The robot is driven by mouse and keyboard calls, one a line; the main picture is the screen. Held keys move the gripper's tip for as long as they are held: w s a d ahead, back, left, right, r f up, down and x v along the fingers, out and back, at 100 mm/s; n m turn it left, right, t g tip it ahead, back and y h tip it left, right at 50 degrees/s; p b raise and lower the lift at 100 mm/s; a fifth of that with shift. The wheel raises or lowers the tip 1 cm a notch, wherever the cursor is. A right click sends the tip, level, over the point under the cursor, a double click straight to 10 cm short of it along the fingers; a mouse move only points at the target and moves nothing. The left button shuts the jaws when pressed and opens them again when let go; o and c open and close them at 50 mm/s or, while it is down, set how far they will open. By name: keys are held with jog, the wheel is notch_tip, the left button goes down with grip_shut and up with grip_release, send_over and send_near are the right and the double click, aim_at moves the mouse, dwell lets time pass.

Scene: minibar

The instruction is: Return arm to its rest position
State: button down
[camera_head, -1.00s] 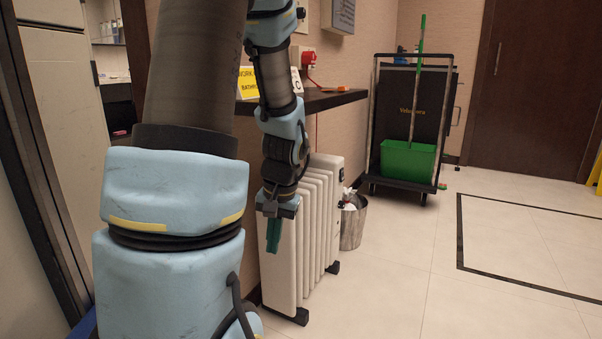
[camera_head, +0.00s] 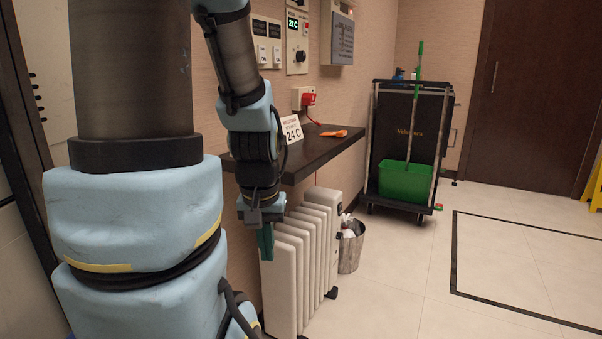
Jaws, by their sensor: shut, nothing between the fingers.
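My arm fills the left side of the view, with blue-grey covers and dark joints. It folds up and then down, so my gripper (camera_head: 265,243) hangs pointing down in front of the white radiator (camera_head: 302,262). Its teal fingers are shut and hold nothing. The gripper sits below the level of the dark shelf (camera_head: 337,150), near the shelf's left end. I cannot tell whether the fingers touch the radiator.
A metal bin (camera_head: 352,248) stands beside the radiator. A cart with a green bucket (camera_head: 406,182) stands behind. The floor (camera_head: 400,275) at right is clear.

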notch_tip(320, 180, up, 22)
jog(key=p, duration=1.9)
jog(key=shift+f, duration=0.2)
